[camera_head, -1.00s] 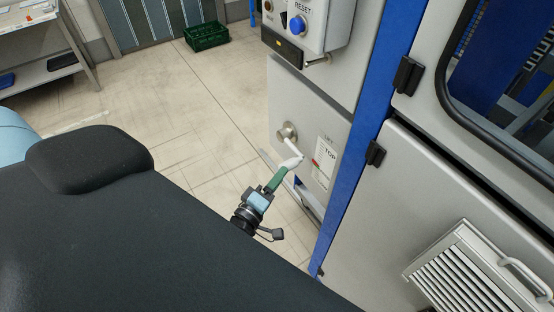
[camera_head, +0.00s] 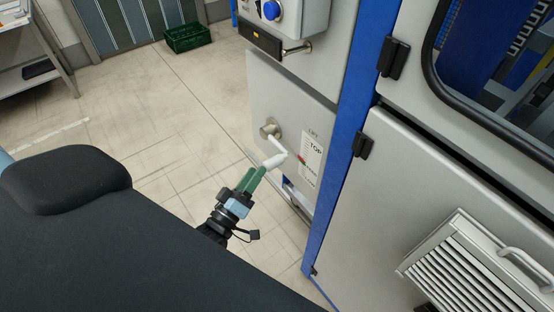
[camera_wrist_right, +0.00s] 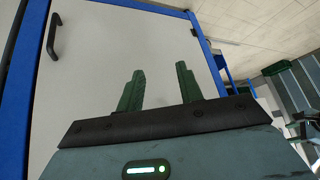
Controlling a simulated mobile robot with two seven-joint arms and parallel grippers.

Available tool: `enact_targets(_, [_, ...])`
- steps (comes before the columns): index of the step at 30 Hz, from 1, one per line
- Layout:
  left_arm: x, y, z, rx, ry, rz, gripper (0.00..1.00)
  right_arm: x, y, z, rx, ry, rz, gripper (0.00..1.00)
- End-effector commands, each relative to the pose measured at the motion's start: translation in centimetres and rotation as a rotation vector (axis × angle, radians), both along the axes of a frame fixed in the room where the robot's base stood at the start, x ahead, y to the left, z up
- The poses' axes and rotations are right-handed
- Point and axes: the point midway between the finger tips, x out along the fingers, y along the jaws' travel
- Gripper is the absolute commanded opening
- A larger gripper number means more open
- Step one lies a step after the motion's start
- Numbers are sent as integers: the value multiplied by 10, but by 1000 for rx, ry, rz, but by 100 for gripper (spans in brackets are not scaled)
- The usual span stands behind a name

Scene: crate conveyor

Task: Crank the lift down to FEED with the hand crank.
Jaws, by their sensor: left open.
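The hand crank has a round hub (camera_head: 270,128) on a grey cabinet panel in the head view. Its arm slants down and right, and its white handle (camera_head: 274,161) points toward my left gripper. A LIFT label (camera_head: 312,160) beside it reads TOP at its upper end; a small red mark shows at its left edge. The lower words are too small to read. My left gripper (camera_head: 256,174) is open with its green fingers at the handle's near end; whether they touch it is unclear. My right gripper (camera_wrist_right: 160,72) is open and empty in the right wrist view.
A control box with a blue RESET button (camera_head: 271,10) sits above the crank panel. A blue post (camera_head: 345,150) and a vented cabinet door (camera_head: 465,265) stand to the right. A green crate (camera_head: 188,38) is on the open floor behind. A shelf stands at far left.

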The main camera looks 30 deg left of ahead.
Motion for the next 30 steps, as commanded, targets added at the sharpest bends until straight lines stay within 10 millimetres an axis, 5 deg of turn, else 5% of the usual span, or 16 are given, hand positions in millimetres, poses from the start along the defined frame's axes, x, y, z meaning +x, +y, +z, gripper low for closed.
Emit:
enact_targets(4, [-5, 5, -12, 246, -89, 3, 48, -5, 0, -21, -1, 21, 1, 36])
enact_targets(12, [-12, 1, -20, 579, -217, -31, 48, 2, 1, -32, 3, 12, 1, 36])
enact_targets(23, [-10, -2, -19, 641, -243, -42, 48, 3, 2, -32, 2, 12, 1, 36])
enact_targets(30, [16, -10, -6, 638, -246, -41, 48, 4, 2, -27, 4, 6, 1, 36])
